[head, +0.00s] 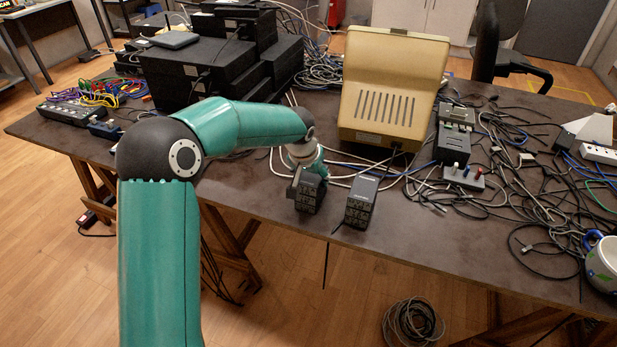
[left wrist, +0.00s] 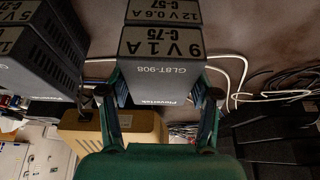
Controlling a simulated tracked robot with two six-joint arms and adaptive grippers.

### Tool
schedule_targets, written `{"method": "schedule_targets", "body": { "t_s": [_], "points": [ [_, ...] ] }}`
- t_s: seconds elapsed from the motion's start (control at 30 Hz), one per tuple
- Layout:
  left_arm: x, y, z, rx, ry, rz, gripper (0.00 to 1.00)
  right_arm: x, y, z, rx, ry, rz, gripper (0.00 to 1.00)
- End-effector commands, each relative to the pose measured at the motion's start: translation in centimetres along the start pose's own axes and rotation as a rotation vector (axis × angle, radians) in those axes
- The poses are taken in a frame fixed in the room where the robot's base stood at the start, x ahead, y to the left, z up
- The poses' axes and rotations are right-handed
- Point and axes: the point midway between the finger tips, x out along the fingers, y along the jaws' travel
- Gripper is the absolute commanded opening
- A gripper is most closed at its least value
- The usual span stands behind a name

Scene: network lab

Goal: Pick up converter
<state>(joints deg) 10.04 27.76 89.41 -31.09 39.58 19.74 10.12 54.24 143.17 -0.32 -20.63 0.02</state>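Two dark grey box-shaped converters stand side by side near the table's front edge. The left converter (head: 309,194) is partly hidden by my left gripper (head: 302,176). In the left wrist view, this converter (left wrist: 162,75) bears the label "9V 1A C-75" and lies between the two fingers of my left gripper (left wrist: 158,105). The fingers are spread wide, one on each side of it, and look slightly apart from its sides. The other converter (head: 361,203) stands just to the right; in the left wrist view it (left wrist: 40,60) is at the left. My right gripper is not in view.
A beige monitor-like case (head: 392,92) stands behind the converters. Tangled cables (head: 520,190) cover the table's right side. Stacked black boxes (head: 205,75) stand at the back left. White cables run behind my left gripper. The table's front left (head: 240,190) is mostly clear.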

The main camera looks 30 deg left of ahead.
Motion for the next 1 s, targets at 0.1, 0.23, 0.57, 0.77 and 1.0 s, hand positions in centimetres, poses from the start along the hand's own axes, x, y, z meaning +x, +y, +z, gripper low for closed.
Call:
{"method": "schedule_targets", "body": {
  "t_s": [0.1,0.23,0.57,0.77,1.0],
  "points": [
    [0.0,0.0,0.0,0.0,0.0,0.0,0.25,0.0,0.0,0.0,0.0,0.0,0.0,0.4],
    [-0.1,0.0,-0.1,0.0,0.002,0.0,0.16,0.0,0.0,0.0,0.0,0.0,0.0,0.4],
    [-0.5,0.0,-0.2,0.0,0.002,0.0,0.16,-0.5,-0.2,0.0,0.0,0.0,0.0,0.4],
    [-2.1,0.0,-1.0,-0.001,0.006,-0.001,0.16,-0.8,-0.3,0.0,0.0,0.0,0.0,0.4],
    [-7.7,0.0,-3.4,-0.001,0.009,0.0,0.16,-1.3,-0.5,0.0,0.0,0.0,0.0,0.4]
  ]
}}
